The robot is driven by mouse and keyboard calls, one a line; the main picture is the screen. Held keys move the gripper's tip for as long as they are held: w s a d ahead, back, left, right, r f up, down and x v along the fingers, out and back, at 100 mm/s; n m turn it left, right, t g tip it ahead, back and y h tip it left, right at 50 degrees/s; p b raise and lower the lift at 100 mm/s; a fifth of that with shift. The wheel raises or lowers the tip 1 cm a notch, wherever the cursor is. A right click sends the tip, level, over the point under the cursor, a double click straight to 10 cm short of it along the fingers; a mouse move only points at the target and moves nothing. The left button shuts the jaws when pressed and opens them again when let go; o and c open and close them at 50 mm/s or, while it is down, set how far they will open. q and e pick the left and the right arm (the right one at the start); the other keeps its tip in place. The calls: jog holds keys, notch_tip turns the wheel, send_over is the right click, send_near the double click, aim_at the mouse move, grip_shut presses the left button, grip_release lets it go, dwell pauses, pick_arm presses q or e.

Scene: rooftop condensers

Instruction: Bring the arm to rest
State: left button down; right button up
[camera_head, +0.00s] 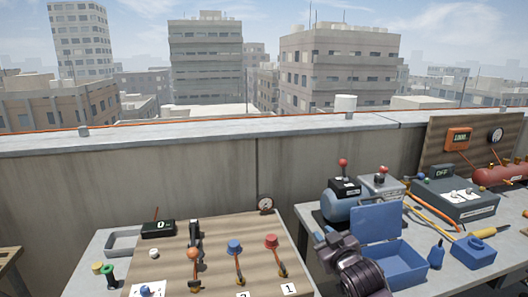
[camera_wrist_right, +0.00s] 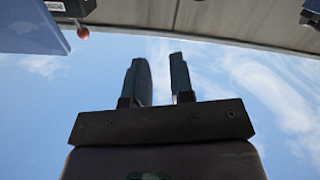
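My right arm comes up from the bottom of the head view, in front of the blue open box (camera_head: 400,262). Its gripper (camera_head: 328,243) is at the upper left end of the dark arm, beside the left edge of the right table. In the right wrist view the two fingers of this gripper (camera_wrist_right: 160,72) stand apart with a clear gap. Nothing is between them, only sky behind. My left arm and gripper do not show.
A wooden board (camera_head: 219,262) with several valves stands left of my right arm. A concrete parapet (camera_head: 150,180) runs behind.

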jog(key=s+d+f+m+g+h, duration=0.1)
jog(key=s+d+f, duration=0.3)
jog(key=s, duration=0.9)
jog(key=s+d+f+m+g+h, duration=0.2)
jog(key=s+d+f, duration=0.1)
jog(key=s+f, duration=0.8)
jog(key=s+d+f+m+g+h, duration=0.1)
jog(key=s+d+f, duration=0.3)
jog(key=s+f, duration=0.4)
jog(key=s+m+g, duration=0.1)
jog(key=s, duration=0.6)
jog(key=shift+d+f, duration=0.15)
jog(key=shift+d, duration=0.2)
